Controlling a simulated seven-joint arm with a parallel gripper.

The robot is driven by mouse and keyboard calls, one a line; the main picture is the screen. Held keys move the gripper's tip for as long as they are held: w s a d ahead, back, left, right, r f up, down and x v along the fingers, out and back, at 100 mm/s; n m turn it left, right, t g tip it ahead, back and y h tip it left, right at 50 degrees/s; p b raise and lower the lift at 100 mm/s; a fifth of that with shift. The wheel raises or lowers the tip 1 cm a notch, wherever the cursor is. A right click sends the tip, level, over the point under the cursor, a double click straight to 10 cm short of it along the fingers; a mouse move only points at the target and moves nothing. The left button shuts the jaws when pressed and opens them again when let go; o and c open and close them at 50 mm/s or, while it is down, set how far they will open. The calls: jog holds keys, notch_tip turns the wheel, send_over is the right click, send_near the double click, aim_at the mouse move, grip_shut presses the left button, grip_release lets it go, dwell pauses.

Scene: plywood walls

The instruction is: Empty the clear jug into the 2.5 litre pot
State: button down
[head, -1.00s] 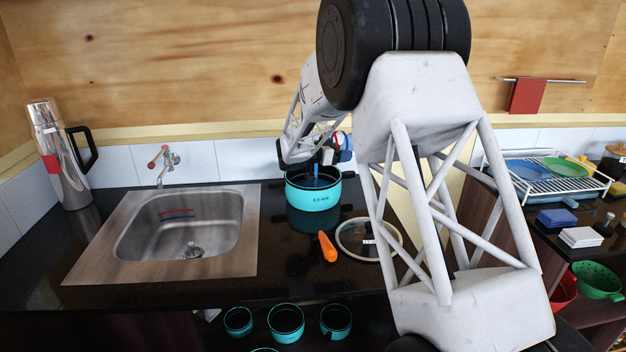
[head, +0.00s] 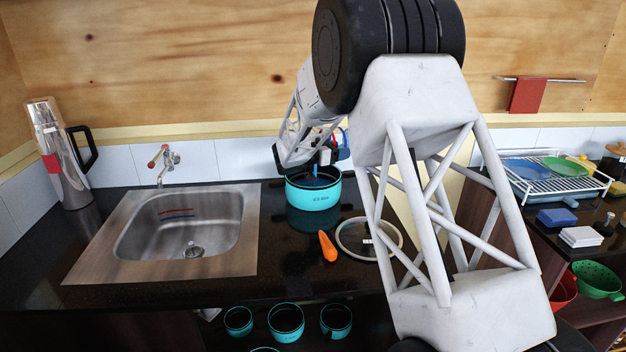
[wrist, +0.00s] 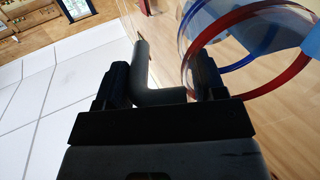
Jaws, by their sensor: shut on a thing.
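The teal 2.5 litre pot (head: 313,196) stands upright on the dark counter, right of the sink. My gripper (wrist: 160,80) is shut on the dark handle of the clear jug (wrist: 240,55), which has red and blue bands. The jug is tilted in the wrist view, with blue liquid showing through its wall. In the head view my gripper (head: 325,157) is just above the pot, and my arm hides most of the jug (head: 342,137). Blue shows inside the pot; I cannot tell whether it is a falling stream or liquid lying there.
An orange carrot-like thing (head: 327,246) and a glass lid (head: 368,238) lie in front of the pot. The sink (head: 185,225) is to the left, with a steel flask (head: 62,160) beyond it. A dish rack (head: 560,180) stands at the right. Several teal pots sit below the counter.

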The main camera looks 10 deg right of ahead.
jog(key=shift+a+h, duration=0.2)
jog(key=shift+h, duration=0.1)
dwell(0.4)
jog(key=d+f+y, duration=0.1)
jog(key=w+d+f+g+y, duration=0.1)
jog(key=d+y, duration=0.1)
jog(key=shift+f+y, duration=0.15)
jog(key=shift+y, duration=0.15)
jog(key=shift+w+d+r+g+y, duration=0.1)
jog(key=shift+r+g+y, duration=0.15)
jog(key=shift+g+y, duration=0.2)
dwell(0.7)
jog(key=w+d+r+g+y+b, duration=0.2)
jog(key=d+g+y, duration=0.3)
jog(key=y, duration=0.6)
jog(key=shift+w+d+y, duration=0.35)
jog(key=shift+d, duration=0.3)
dwell(1.2)
